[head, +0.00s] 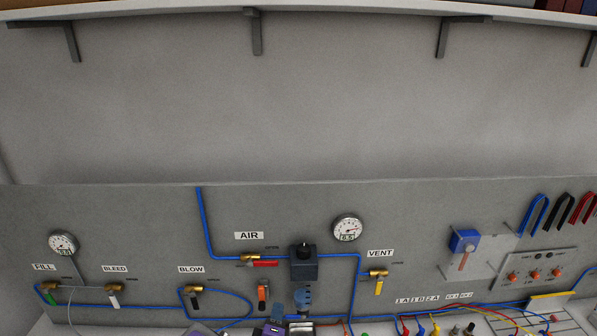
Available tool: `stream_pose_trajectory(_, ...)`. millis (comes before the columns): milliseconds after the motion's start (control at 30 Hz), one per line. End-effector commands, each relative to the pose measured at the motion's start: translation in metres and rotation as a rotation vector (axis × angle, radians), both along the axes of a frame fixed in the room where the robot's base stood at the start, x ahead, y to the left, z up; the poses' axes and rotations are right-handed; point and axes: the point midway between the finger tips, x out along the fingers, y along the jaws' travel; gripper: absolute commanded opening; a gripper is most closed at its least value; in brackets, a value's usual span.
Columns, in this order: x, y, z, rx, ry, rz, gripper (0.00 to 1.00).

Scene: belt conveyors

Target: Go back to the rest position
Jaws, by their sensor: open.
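My gripper is not recognisable in the head view, so its pose and its place relative to the panel cannot be seen. The view faces a grey panel (130,225) with blue tubing, gauges and valves. A round gauge (62,244) is at the left and another gauge (347,229) is right of the middle. The AIR valve (262,263) has a red handle, and the VENT valve (378,284) has a yellow one. A dark regulator (303,262) sits between them, above a translucent blue bowl (303,298).
A shelf (350,12) on brackets runs along the top. Coloured leads (537,213) hang at the right, near a blue switch box (463,241). Wires and small items crowd the bottom edge, including a dark device (270,328) that is cut off. The upper wall is bare.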

Motion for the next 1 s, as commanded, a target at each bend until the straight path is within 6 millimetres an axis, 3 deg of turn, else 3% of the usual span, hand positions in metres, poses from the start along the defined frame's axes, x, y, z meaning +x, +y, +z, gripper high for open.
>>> stream_pose_trajectory(33, 0.003, -0.01, -0.014, 0.077, 0.06, -0.044, 0.47)
stream_pose_trajectory(200, -0.007, -0.029, -0.04, 0.315, 0.284, -0.164, 0.47)
stream_pose_trajectory(467, -0.047, -0.051, -0.057, 0.605, 0.597, -0.328, 0.47)
stream_pose_trajectory(767, -0.128, -0.09, -0.054, 0.797, 0.901, -0.534, 0.47)
stream_pose_trajectory(1000, -0.216, -0.138, -0.049, 0.841, 1.082, -0.759, 0.47)
